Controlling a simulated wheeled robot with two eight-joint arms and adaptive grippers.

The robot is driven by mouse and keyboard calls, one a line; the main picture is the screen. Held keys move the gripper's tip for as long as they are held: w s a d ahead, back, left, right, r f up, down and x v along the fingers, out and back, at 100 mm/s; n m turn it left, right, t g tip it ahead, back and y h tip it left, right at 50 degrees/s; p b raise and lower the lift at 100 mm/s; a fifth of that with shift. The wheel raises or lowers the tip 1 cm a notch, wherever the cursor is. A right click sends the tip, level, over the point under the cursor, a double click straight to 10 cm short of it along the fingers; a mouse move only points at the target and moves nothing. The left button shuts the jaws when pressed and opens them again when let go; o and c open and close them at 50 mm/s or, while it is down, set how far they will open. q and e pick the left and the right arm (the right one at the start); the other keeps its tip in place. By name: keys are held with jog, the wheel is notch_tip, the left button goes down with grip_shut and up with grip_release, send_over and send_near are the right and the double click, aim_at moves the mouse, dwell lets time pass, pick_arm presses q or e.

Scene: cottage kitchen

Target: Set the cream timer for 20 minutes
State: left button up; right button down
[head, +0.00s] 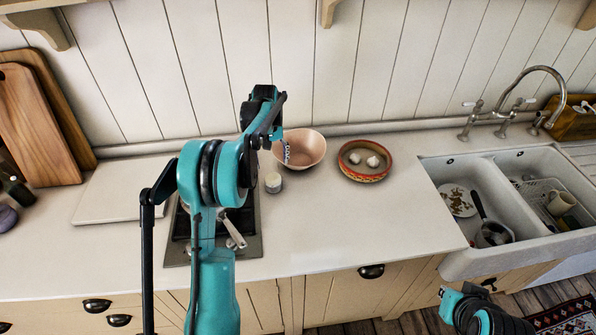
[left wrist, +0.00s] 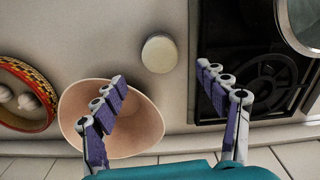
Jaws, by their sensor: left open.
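The cream timer (head: 273,182) is a small round, pale piece standing on the counter between the pink bowl and the hob. In the left wrist view the timer (left wrist: 159,53) shows from above, just beyond the gap between my fingertips. My left gripper (head: 284,150) is open and empty, above the counter near the bowl. Its two purple-padded fingers (left wrist: 162,80) are spread apart in the left wrist view, and the timer is not between the pads. Any markings on the timer are too small to read. My right gripper does not show; only part of my right arm is at the lower right.
The pink bowl (head: 306,148) is close beside the timer, partly under a finger in the wrist view. The dark hob (left wrist: 262,70) with a pan lies on the other side. A patterned dish (head: 364,173) holds garlic. The sink (head: 446,222) is at right.

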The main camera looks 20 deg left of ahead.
aim_at(273, 177)
pick_arm(q)
jog(key=shift+f, duration=0.35)
notch_tip(273, 177, down, 7)
jog(key=shift+f+b, duration=0.15)
jog(key=shift+b, duration=0.55)
jog(key=c, duration=1.2)
jog(key=shift+o, duration=0.2)
